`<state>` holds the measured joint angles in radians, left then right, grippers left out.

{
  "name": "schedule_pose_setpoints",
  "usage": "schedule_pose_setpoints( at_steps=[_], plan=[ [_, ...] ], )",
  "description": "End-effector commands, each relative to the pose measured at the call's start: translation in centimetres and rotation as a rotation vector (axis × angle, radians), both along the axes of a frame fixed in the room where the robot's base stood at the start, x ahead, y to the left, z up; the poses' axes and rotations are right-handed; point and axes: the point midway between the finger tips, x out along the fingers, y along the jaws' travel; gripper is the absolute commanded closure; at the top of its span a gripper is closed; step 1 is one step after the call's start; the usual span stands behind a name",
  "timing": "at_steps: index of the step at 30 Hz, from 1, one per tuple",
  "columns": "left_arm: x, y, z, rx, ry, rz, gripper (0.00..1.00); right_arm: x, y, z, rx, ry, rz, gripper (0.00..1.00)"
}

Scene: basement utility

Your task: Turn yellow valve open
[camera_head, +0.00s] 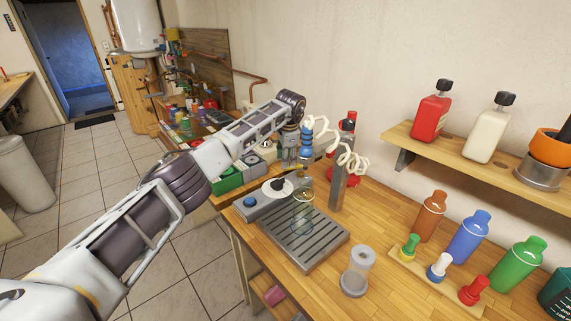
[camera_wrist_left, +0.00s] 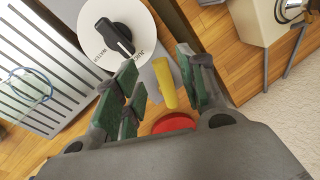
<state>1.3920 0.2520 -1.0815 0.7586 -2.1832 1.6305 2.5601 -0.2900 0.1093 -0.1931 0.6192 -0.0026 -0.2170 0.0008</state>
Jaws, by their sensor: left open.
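The yellow valve handle (camera_wrist_left: 165,83) shows in the left wrist view as a short yellow bar between my fingers, with gaps on both sides. My left gripper (camera_head: 290,162) is open around it, with green-padded fingers, and seems not to touch it. In the head view the gripper points down behind the white dial (camera_head: 277,188) and mostly hides the valve. The dial has a black knob (camera_wrist_left: 115,38) and lettering including "WATER". It sits on a grey dispenser base. My right gripper is out of view.
A clear glass (camera_head: 302,214) stands on the slatted drip tray (camera_head: 312,257). A grey post with a coiled white hose (camera_head: 349,160) rises just right of my gripper. A red disc (camera_wrist_left: 174,124) is near the valve.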

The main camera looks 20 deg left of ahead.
Motion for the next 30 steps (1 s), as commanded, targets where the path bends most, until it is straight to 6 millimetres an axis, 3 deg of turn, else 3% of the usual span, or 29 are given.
schedule_pose_setpoints(
  at_steps=[9,15,30],
  plan=[
    [-0.7,-0.6,4.8,0.000,-0.003,-0.001,0.59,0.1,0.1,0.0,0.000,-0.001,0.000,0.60],
    [-1.1,-0.8,6.9,0.000,-0.001,-0.001,0.59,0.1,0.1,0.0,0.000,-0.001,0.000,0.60],
    [-1.3,-0.9,7.9,0.000,0.000,-0.001,0.61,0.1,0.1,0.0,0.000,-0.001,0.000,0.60]
  ],
)
